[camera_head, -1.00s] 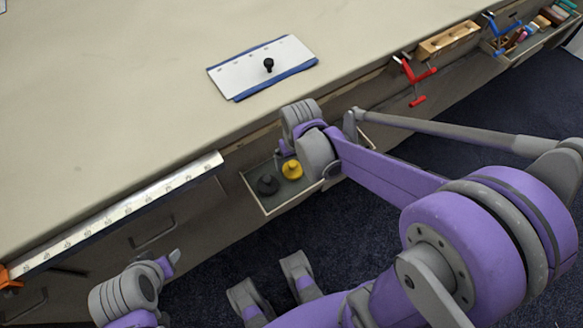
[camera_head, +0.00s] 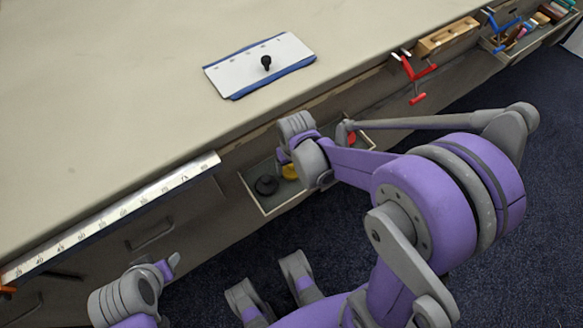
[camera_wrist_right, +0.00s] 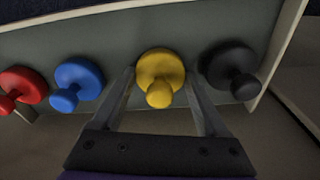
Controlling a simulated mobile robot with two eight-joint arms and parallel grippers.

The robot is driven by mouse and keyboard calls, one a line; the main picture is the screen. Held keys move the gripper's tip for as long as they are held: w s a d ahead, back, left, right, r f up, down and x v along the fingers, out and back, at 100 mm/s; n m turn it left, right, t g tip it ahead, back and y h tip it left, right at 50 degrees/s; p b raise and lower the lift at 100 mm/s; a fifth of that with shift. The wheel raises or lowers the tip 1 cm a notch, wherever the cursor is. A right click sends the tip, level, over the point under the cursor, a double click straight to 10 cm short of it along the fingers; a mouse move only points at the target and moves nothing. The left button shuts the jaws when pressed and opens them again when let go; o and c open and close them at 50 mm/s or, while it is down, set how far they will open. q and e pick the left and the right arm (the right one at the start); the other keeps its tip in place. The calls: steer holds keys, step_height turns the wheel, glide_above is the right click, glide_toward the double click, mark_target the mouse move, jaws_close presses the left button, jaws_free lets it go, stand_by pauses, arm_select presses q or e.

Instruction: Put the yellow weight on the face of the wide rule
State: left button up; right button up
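The yellow weight (camera_wrist_right: 160,74) has a round base and a knob. It sits in the tray between a blue and a black weight. My right gripper (camera_wrist_right: 161,88) has its fingers apart on either side of it; contact is not clear. In the head view the right gripper (camera_head: 284,157) partly hides the yellow weight (camera_head: 290,171). The wide rule (camera_head: 110,215), a long pale metal strip with numbers, lies along the table's front edge at left. My left gripper (camera_head: 168,267) is at lower left, away from the objects; its opening is unclear.
The tray (camera_head: 266,212) also holds a black weight (camera_wrist_right: 232,70), a blue weight (camera_wrist_right: 77,84) and a red weight (camera_wrist_right: 20,90). A white sheet on a blue mat (camera_head: 235,78) bears a black knob. Red (camera_head: 415,76) and blue clamps are at the right edge.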

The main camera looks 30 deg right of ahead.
jaws_close()
